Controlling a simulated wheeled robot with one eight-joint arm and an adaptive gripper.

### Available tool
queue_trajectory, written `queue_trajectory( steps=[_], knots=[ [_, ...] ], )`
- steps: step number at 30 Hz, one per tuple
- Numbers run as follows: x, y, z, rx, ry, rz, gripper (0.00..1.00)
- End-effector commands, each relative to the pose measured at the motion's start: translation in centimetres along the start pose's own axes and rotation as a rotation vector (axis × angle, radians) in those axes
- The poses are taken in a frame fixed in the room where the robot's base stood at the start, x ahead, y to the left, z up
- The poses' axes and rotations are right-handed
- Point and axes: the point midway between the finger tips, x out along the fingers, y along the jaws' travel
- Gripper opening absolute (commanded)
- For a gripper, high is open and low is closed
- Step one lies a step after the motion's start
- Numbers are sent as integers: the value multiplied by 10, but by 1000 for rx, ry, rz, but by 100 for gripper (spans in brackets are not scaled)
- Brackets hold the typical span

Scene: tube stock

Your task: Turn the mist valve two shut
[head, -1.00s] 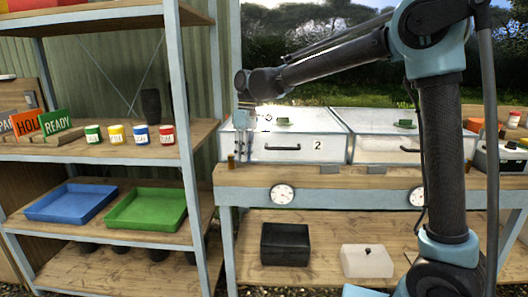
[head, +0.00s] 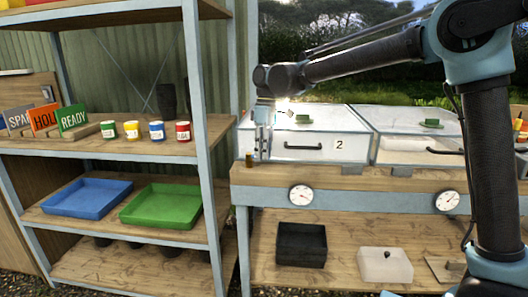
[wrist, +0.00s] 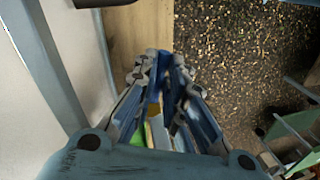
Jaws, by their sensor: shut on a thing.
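The white case marked 2 (head: 339,144) stands at the left end of the bench. A small brass-coloured fitting (head: 249,160), which looks like part of mist valve two, stands at the bench's left end by the case's front corner. My gripper (head: 262,153) points down just beside this fitting. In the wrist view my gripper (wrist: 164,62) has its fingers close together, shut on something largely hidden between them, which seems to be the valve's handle. How far the valve is turned cannot be seen.
A second case (head: 420,151) stands to the right. Two dials (head: 301,195) are on the bench front. A shelf rack (head: 198,110) with several small tubs and a green tray (head: 170,206) stands close on the left. Gravel (wrist: 240,60) shows beside the bench.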

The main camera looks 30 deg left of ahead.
Motion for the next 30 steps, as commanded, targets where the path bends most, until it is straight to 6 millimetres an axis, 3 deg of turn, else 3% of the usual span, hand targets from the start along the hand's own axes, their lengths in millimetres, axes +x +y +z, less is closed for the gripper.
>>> queue_trajectory(
  steps=[1, 3, 5, 17, 22, 30],
  knots=[
    [-1, 1, 1, 2, -2, 1, 0],
    [-1, 1, 1, 2, -2, 1, 23],
    [-1, 0, 1, 1, -2, 1, 32],
    [-4, -1, -1, -1, -1, 0, 32],
    [-23, -2, -2, -2, -2, 0, 32],
    [-75, -3, -2, -2, -2, -1, 32]
  ],
)
